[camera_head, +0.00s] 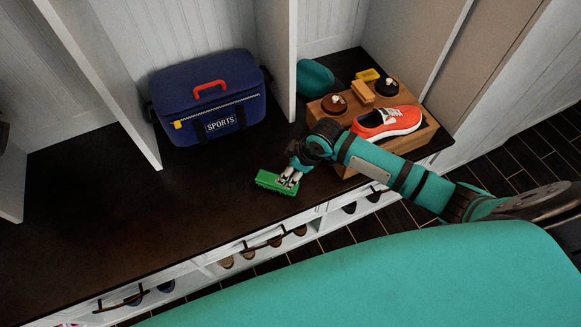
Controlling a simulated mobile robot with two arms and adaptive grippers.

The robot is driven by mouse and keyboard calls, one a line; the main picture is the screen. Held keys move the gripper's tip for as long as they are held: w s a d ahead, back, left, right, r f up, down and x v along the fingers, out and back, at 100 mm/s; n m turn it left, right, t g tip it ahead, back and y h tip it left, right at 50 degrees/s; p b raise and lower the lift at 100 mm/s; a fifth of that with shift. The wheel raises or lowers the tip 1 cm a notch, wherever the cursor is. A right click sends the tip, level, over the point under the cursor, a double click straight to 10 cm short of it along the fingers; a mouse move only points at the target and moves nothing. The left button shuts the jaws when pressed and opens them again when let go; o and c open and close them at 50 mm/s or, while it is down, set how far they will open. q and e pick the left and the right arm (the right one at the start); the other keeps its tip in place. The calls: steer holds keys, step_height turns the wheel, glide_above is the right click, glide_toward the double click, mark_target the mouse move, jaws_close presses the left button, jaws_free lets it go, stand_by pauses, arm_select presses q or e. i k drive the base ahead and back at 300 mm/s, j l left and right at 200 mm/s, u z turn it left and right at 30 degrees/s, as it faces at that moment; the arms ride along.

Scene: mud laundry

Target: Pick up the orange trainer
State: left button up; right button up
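The orange trainer (387,123), with a white sole and laces, lies on a wooden box (424,136) at the right of the dark bench. My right arm comes in from the right and passes in front of the box, hiding part of its front. My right gripper (288,181) is to the left of the box, well apart from the trainer. Its fingers are at a green block-like object (267,181), perhaps a brush, at the bench's front. I cannot tell whether they are closed on it. My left gripper is not in view.
The wooden box also bears round dark-topped items (334,104), a small wooden block (362,92) and a yellow item (368,75). A teal rounded object (315,79) sits behind. A blue sports bag (208,97) stands left of a white divider (281,60). The bench's left front is clear.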

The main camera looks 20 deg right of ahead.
mark_target(388, 118)
steer(key=z, duration=1.45)
